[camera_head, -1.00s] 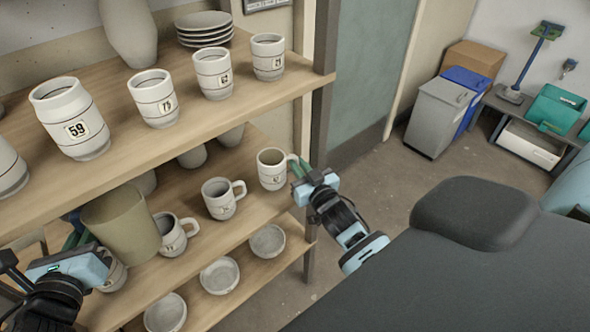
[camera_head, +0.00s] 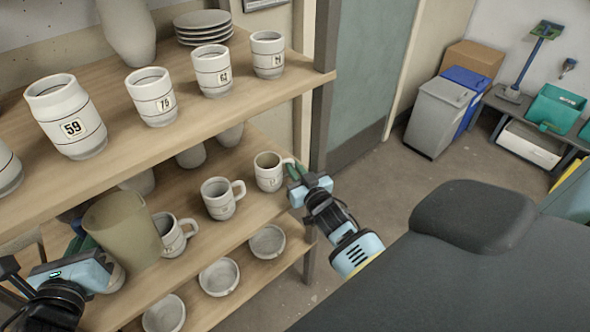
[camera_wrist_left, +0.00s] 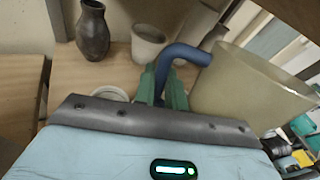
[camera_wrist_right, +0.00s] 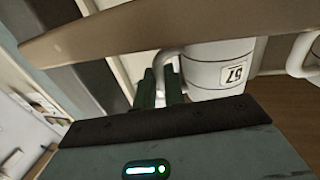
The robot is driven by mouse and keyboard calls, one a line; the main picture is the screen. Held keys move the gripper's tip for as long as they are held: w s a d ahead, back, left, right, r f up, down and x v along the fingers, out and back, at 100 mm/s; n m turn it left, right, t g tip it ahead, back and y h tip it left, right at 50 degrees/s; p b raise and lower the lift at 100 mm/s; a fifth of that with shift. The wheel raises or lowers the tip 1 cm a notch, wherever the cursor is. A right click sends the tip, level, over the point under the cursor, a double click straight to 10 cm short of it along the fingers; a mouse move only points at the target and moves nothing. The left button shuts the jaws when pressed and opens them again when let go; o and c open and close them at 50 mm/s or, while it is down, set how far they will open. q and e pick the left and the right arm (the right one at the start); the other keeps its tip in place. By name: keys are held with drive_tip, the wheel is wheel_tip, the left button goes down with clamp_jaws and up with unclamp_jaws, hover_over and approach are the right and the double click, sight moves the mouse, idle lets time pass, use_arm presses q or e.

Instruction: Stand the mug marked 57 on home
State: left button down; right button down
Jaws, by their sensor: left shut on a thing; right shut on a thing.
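A pale mug (camera_head: 268,172) stands upright at the right end of the middle shelf. My right gripper (camera_head: 294,170) is shut on its handle from the right. The right wrist view shows this mug (camera_wrist_right: 218,68) with a dark-numbered label that looks upside down, seemingly 57. My left gripper (camera_head: 92,250) is at the lower left, shut on the blue handle (camera_wrist_left: 184,54) of an olive-beige bucket (camera_head: 124,228). The bucket also fills the right of the left wrist view (camera_wrist_left: 250,90). I cannot pick out a spot marked home.
Two handled mugs (camera_head: 220,198) (camera_head: 172,234) stand left of it on the middle shelf. The upper shelf (camera_head: 200,118) overhangs and bears cups marked 59 (camera_head: 68,115), 75 and others. Bowls (camera_head: 218,277) stand below. A shelf post (camera_head: 320,110) is close to my right gripper.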

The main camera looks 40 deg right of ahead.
drive_tip(key=shift+f, duration=0.1)
drive_tip(key=c, duration=1.5)
unclamp_jaws()
drive_tip(key=shift+r, duration=0.2)
drive_tip(key=s, duration=0.4)
drive_tip(key=s+a, duration=0.1)
drive_tip(key=s, duration=0.3)
drive_tip(key=s+a, duration=0.1)
drive_tip(key=s, duration=0.3)
drive_tip(key=shift+f, duration=0.1)
